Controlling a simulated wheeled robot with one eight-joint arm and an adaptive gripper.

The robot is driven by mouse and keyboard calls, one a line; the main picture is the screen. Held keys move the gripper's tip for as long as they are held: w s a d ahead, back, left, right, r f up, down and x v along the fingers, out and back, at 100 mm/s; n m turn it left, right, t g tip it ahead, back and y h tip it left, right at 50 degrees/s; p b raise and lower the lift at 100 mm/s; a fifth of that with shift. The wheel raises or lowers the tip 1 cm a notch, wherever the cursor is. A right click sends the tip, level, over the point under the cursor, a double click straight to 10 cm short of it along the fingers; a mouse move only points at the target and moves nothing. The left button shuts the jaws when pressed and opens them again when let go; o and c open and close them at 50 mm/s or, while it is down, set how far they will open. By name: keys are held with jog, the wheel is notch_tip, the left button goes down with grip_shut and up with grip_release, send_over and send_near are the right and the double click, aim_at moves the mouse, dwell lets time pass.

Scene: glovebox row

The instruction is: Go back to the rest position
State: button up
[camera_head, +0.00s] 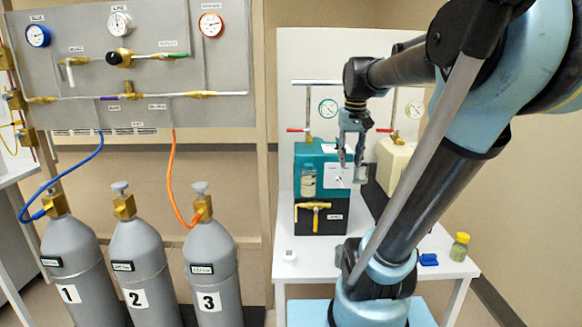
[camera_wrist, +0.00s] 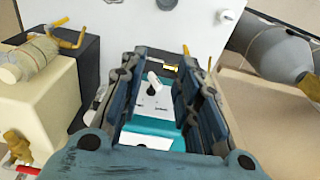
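My gripper (camera_head: 351,172) hangs in front of the upper right part of a teal and black box (camera_head: 312,165) on the white table. In the wrist view my gripper (camera_wrist: 158,75) has its two fingers well apart. Nothing shows held between them. I cannot tell how far the fingertips are from the panel.
A cream box (camera_head: 392,158) stands right of the teal box. A white table (camera_head: 310,262) carries a yellow-capped jar (camera_head: 460,246), a blue item (camera_head: 428,260) and a small white item (camera_head: 290,256). Grey cylinders (camera_head: 145,270) stand left, below a gauge panel (camera_head: 90,75).

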jog(key=s+f+t, duration=0.1)
jog(key=s+f, duration=1.4)
jog(key=f, duration=0.5)
jog(key=w+r+g, duration=0.2)
jog(key=w+r, duration=3.3)
jog(key=r, duration=0.4)
jog(key=f, duration=1.7)
jog(key=shift+w+a, duration=0.15)
jog(key=shift+a, duration=0.25)
grip_shut()
